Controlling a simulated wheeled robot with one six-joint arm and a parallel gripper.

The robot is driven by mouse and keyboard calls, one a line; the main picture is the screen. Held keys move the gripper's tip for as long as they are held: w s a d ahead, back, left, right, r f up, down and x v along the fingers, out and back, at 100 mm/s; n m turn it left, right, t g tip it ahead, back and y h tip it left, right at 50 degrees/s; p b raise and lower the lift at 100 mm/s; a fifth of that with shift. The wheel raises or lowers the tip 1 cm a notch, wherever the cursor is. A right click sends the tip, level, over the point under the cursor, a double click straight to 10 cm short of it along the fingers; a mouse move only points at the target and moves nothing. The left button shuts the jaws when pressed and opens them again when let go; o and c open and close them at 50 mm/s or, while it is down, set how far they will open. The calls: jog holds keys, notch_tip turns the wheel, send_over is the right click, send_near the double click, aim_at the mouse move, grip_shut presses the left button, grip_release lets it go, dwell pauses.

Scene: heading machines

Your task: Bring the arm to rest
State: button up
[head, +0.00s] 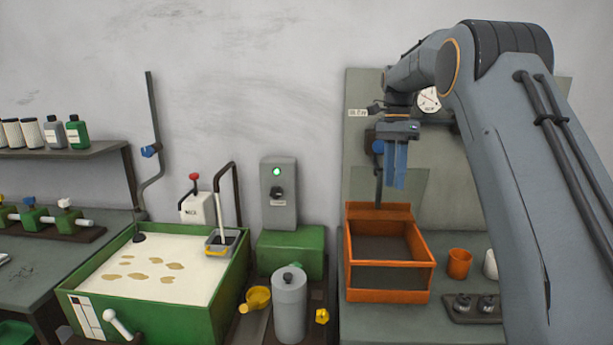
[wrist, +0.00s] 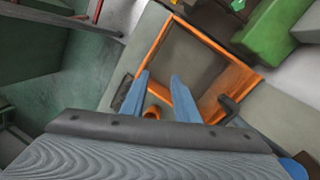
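My gripper (head: 396,184) hangs above the orange box (head: 388,296) at the right, with its blue fingers pointing down. In the wrist view the two blue fingers (wrist: 160,90) stand apart with a gap between them, and nothing is held there. The orange box (wrist: 240,77) lies below and beyond the fingertips. My arm reaches in from the right and bends down at the wrist, in front of a grey-green panel (head: 358,90).
An orange cup (head: 459,263) stands right of the box, by a dark tray (head: 472,315). To the left are a green tank (head: 150,325) of pale liquid, a grey canister (head: 289,305), a control box with green light (head: 278,205) and a bottle shelf (head: 60,152).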

jog(key=s+a+f+n+t+b, duration=0.1)
jog(key=s+f+n, duration=0.3)
jog(key=s+f, duration=0.3)
jog(key=s+a+f+n+t+b, duration=0.1)
jog(key=s+f+n, duration=0.4)
jog(key=s, duration=1)
jog(key=s+a+f+n+t+b, duration=0.1)
jog(key=s+f+n, duration=0.4)
jog(key=s+f, duration=0.5)
jog(key=shift+s+a+f+t+b, duration=0.45)
jog(key=shift+a+b, duration=0.2)
jog(key=shift+b, duration=0.45)
